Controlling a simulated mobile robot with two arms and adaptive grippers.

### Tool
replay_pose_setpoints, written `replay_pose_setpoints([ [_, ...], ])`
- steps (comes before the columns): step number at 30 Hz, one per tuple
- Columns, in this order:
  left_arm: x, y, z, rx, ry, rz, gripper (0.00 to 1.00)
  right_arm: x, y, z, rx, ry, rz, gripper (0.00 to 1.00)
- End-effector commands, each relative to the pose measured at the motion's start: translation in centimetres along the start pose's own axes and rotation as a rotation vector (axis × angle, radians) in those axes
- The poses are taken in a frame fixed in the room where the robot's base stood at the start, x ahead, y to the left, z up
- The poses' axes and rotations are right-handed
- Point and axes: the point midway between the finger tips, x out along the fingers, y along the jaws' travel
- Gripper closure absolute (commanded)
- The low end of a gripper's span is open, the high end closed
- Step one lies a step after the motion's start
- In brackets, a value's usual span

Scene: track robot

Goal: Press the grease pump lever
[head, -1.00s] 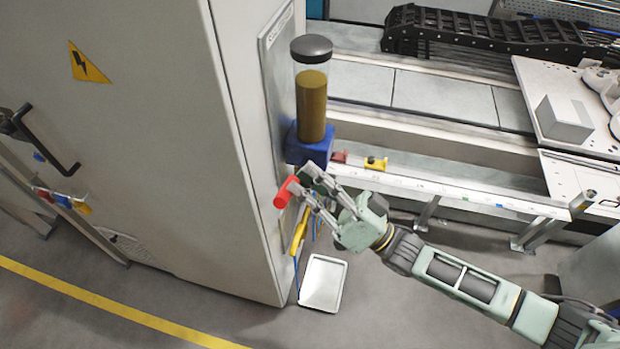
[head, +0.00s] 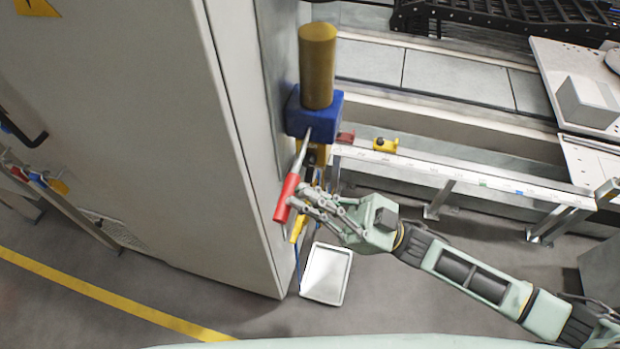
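The grease pump has a blue block (head: 313,112) with a clear-walled cylinder of brown grease (head: 317,65) above it, mounted on the cabinet's side. Its lever, a metal rod with a red handle (head: 287,198), slants downward from the block. My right gripper (head: 296,198) reaches in from the right, its fingertips at the right side of the red handle and apparently touching it. The fingers partly overlap, so I cannot tell whether they are open or closed around the handle. My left gripper is not in view.
The grey cabinet (head: 130,130) fills the left. A white tray (head: 346,290) lies on the floor below the pump. A pale rail (head: 450,172) with red and yellow fittings runs right of the pump. Yellow tools hang behind my fingers.

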Motion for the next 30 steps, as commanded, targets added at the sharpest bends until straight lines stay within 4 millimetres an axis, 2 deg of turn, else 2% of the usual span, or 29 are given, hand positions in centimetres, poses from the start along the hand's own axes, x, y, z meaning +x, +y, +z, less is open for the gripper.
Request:
replay_pose_setpoints([
  [1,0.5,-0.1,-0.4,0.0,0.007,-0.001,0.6,-0.5,-0.3,0.7,0.002,-0.01,0.006,1.0],
  [4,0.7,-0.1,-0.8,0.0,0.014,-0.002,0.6,-0.8,-0.7,1.0,0.003,-0.011,0.006,1.0],
  [15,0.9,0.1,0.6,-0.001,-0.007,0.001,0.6,-1.1,-1.1,1.4,0.004,-0.014,0.006,1.0],
  [23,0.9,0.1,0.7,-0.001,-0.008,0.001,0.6,-1.1,-1.1,1.4,0.006,-0.016,0.007,1.0],
  [26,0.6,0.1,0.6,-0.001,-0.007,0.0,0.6,-0.9,-1.0,1.2,0.006,-0.017,0.007,1.0],
  [30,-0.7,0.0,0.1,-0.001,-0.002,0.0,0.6,0.1,-0.5,-0.2,0.003,-0.013,0.006,1.0],
])
